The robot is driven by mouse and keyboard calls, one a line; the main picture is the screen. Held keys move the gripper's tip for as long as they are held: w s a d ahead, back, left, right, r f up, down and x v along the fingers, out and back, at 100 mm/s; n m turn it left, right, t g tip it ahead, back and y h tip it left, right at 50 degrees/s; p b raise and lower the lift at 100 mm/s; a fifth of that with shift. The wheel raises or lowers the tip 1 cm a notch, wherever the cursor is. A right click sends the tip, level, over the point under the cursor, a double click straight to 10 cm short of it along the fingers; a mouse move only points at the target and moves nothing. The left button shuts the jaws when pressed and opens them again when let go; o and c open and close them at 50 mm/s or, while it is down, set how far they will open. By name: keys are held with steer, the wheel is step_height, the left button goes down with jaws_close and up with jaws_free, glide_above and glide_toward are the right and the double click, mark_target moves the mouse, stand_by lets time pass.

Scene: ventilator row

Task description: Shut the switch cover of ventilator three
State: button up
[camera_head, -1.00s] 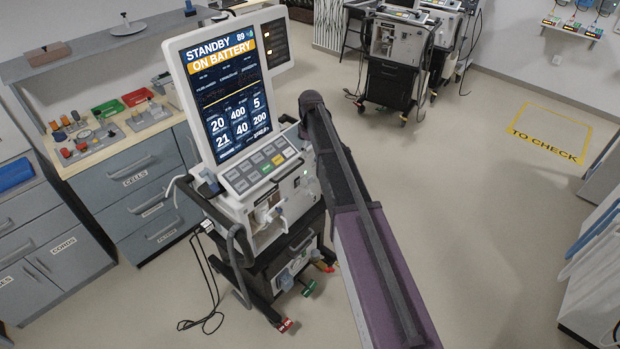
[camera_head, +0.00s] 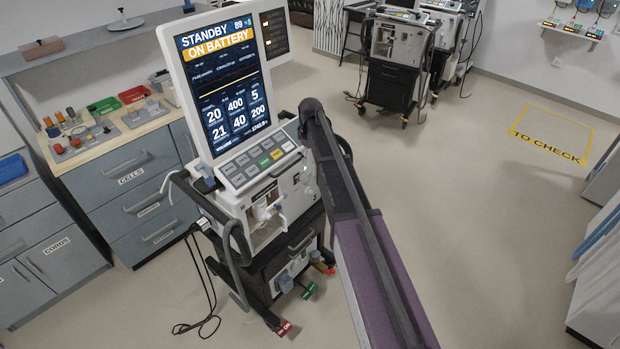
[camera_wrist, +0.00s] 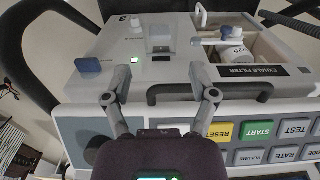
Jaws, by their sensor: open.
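A ventilator with a tall lit screen (camera_head: 228,90) reading "STANDBY ON BATTERY" stands close in the head view. In the head view my arm hides the gripper's end.
A dark handle (camera_wrist: 210,92) runs along the panel edge, above a row of keys (camera_wrist: 258,131). A blue knob (camera_wrist: 88,65) and an exhale filter bay (camera_wrist: 235,50) flank the cover. Other ventilators (camera_head: 395,60) stand behind.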

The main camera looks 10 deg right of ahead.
mark_target(310, 173)
steer(key=shift+f+b, duration=3.6)
steer(key=shift+f, duration=0.25)
jaws_close()
